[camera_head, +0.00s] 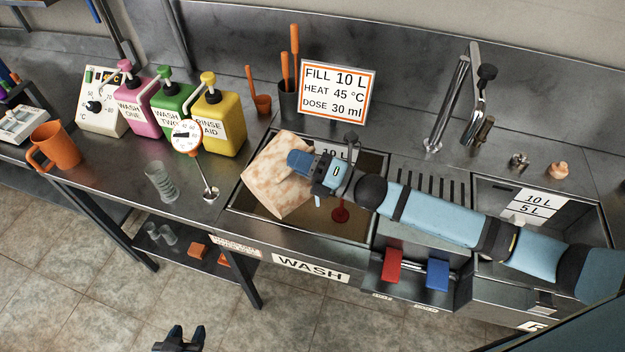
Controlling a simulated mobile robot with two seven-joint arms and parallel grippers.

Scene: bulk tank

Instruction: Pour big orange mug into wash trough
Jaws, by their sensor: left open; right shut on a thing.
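The big orange mug (58,146) stands upright on the steel counter at the left, its handle to the left; its contents cannot be seen. The wash trough (354,228) is the steel basin in the middle above the WASH label, with brownish liquid and a red item (340,212) inside. My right gripper (300,166) is over the trough, shut on a mottled cream-and-brown cloth-like sheet (275,180) that covers the trough's left part. My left gripper (186,336) is open and empty, low at the bottom edge, far from the mug.
Pink, green and yellow pump jugs (219,122) stand behind a dial gauge (186,137). A clear measuring cup (160,182) is on the counter between mug and trough. A rinse basin (580,215) and tap (455,100) are at the right. My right arm crosses the trough.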

